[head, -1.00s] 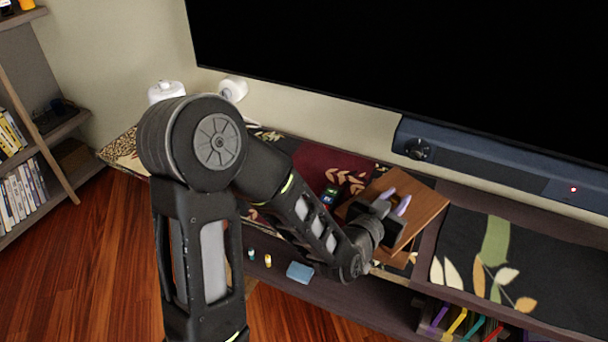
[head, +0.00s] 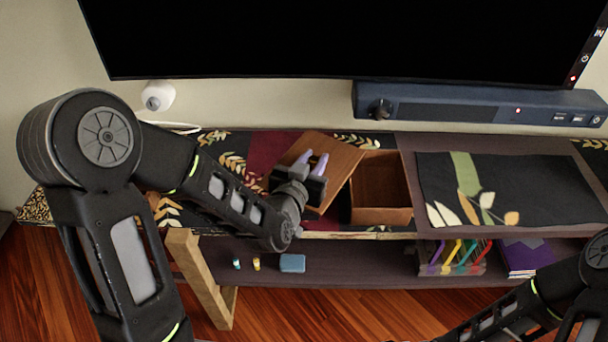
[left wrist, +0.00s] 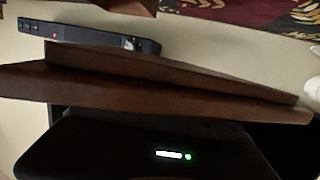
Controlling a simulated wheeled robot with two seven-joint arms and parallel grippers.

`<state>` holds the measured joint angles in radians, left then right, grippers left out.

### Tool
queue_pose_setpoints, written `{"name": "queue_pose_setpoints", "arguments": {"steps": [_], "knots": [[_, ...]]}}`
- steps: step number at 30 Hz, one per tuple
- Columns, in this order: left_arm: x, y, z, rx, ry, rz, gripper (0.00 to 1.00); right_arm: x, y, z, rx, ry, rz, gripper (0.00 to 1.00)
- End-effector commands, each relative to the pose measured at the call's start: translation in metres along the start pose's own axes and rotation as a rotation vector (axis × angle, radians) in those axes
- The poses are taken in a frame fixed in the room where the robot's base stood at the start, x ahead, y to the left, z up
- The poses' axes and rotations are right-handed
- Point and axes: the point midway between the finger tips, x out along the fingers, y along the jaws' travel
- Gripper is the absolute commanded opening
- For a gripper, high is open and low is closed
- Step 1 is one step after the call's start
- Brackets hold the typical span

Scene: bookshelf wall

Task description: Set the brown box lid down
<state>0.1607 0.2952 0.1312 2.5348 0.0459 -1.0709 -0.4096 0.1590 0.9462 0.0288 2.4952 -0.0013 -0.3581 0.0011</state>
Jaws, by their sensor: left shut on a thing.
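The brown box lid (head: 340,161) is a flat wooden panel, tilted in the head view. My left gripper (head: 313,165), with pale purple fingertips, is shut on it. The lid is over the cabinet top, to the left of the open brown box (head: 382,215), and its right corner overlaps the box's left side in the picture. I cannot tell if the lid touches anything below. The box's inside shows and looks empty. In the left wrist view the lid (left wrist: 150,88) spans the picture as a brown slab. Part of my right arm shows at lower right, but its gripper does not.
The cabinet top (head: 405,160) has a dark leaf-patterned cloth (head: 510,185) right of the box. A soundbar (head: 450,105) and a television (head: 340,35) are behind. The lower shelf holds a blue block (head: 292,263) and colourful books (head: 455,257). A white camera-like device (head: 158,95) is at back left.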

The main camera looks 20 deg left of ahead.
Motion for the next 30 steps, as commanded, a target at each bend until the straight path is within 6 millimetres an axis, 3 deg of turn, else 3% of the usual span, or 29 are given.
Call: {"name": "queue_pose_setpoints", "arguments": {"steps": [5, 8, 11, 15, 18, 21, 24, 30], "knots": [[0.003, -0.007, 0.003, 0.0, 0.003, -0.017, 0.0, 0.006, 0.002, 0.0, -0.001, 0.0, 0.0, 0.0], [0.01, -0.027, 0.011, -0.002, 0.003, -0.063, 0.0, 0.019, 0.007, 0.0, -0.001, 0.0, 0.0, 0.0], [0.019, -0.062, 0.023, -0.009, 0.003, -0.145, 0.0, 0.041, 0.016, 0.0, -0.002, 0.0, 0.0, 0.0], [0.028, -0.129, 0.04, -0.033, 0.002, -0.294, 0.0, 0.078, 0.03, 0.001, -0.003, 0.0, 0.0, 0.0], [0.028, -0.175, 0.049, -0.058, 0.002, -0.394, 0.0, 0.101, 0.039, 0.001, -0.004, 0.0, 0.001, 0.0], [0.024, -0.209, 0.053, -0.083, 0.002, -0.467, 0.0, 0.116, 0.045, 0.001, -0.004, 0.0, 0.001, 0.0], [0.02, -0.229, 0.053, -0.1, 0.002, -0.508, 0.0, 0.121, 0.048, 0.001, -0.005, 0.0, 0.001, 0.0], [0.018, -0.234, 0.049, -0.104, 0.001, -0.518, 0.0, 0.119, 0.047, 0.001, -0.005, 0.001, 0.001, 0.0]]}}
